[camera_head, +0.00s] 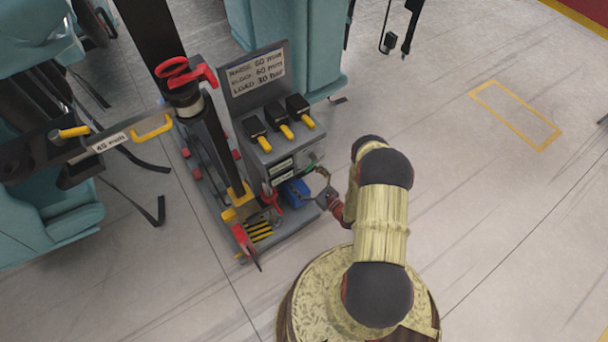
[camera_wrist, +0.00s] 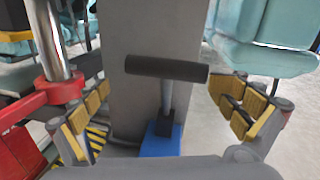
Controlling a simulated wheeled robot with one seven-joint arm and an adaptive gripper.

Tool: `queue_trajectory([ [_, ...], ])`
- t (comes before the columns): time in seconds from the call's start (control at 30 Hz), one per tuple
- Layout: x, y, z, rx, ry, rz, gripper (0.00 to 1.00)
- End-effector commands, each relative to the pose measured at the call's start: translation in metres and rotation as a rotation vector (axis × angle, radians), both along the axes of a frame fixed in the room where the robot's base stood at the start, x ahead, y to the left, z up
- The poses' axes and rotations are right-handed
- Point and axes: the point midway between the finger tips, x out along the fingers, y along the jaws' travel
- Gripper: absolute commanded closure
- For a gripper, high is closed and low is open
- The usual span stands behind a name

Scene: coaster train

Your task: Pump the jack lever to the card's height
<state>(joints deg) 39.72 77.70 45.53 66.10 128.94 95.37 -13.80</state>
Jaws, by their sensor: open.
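A jack lever with a black crossbar grip (camera_wrist: 167,68) on a grey shaft rises from a blue base block (camera_wrist: 161,142) in the wrist view. My gripper (camera_wrist: 160,108) is open, one yellow-padded finger on each side of the lever, and nothing is clamped. In the head view my gripper (camera_head: 324,193) is near the blue block (camera_head: 295,192) at the foot of the grey stand.
Several black switches with yellow tips (camera_head: 279,128) sit on the stand. A grey bar with a yellow handle (camera_head: 153,130) reaches left from the jack towards teal seats (camera_head: 45,215). A red lever (camera_head: 245,245) sticks out at the jack's foot. Open floor (camera_head: 470,200) lies right.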

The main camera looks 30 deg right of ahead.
Motion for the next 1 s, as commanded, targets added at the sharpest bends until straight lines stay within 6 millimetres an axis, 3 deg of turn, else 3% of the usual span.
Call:
queue_trajectory([
  [1.0,-0.062,-0.019,0.006,-0.004,-0.009,-0.011,0.0],
])
